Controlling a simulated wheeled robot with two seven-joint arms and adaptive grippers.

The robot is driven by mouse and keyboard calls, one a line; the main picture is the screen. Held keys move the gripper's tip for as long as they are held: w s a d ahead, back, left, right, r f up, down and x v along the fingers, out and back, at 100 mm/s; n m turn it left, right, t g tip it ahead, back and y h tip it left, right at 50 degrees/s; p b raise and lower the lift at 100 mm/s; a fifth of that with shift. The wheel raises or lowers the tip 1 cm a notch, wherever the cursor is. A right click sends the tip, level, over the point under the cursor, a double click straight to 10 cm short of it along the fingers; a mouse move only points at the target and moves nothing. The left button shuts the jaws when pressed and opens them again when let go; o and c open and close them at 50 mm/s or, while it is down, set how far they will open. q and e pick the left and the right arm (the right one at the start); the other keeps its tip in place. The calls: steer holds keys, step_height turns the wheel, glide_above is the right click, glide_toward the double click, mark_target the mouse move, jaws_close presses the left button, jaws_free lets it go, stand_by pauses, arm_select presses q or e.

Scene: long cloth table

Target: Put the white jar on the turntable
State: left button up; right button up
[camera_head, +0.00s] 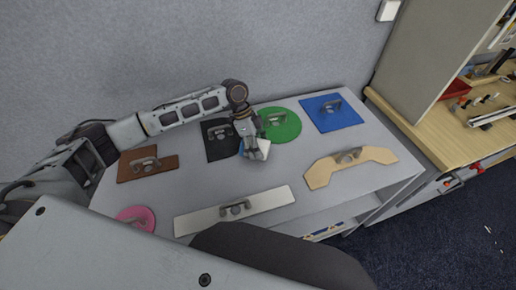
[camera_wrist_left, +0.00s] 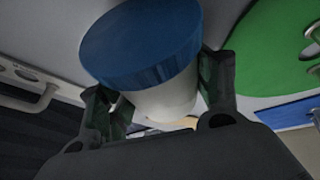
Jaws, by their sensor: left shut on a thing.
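The white jar (camera_wrist_left: 165,100) with a blue lid (camera_wrist_left: 140,45) is between the fingers of my left gripper (camera_wrist_left: 163,105), which is shut on it. In the head view the jar (camera_head: 265,147) is mostly hidden by my left gripper (camera_head: 256,150); they are over the middle of the table, just in front of the black and green plates. The jar appears tilted in the wrist view. I cannot tell whether it touches the table. I cannot make out a turntable for certain. My right gripper is not in view.
Flat plates with handles lie on the grey table (camera_head: 285,178): brown (camera_head: 130,170), black (camera_head: 217,151), green (camera_head: 290,128), blue (camera_head: 345,117), beige (camera_head: 378,156), white (camera_head: 270,200) and pink (camera_head: 130,214). A wooden workbench (camera_head: 440,130) stands at the right.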

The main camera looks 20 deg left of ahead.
mark_target(259, 142)
arm_select(q)
steer(key=shift+r, duration=0.15)
steer(key=shift+r+b, duration=0.5)
steer(key=shift+r, duration=4.4)
steer(key=shift+d, duration=0.1)
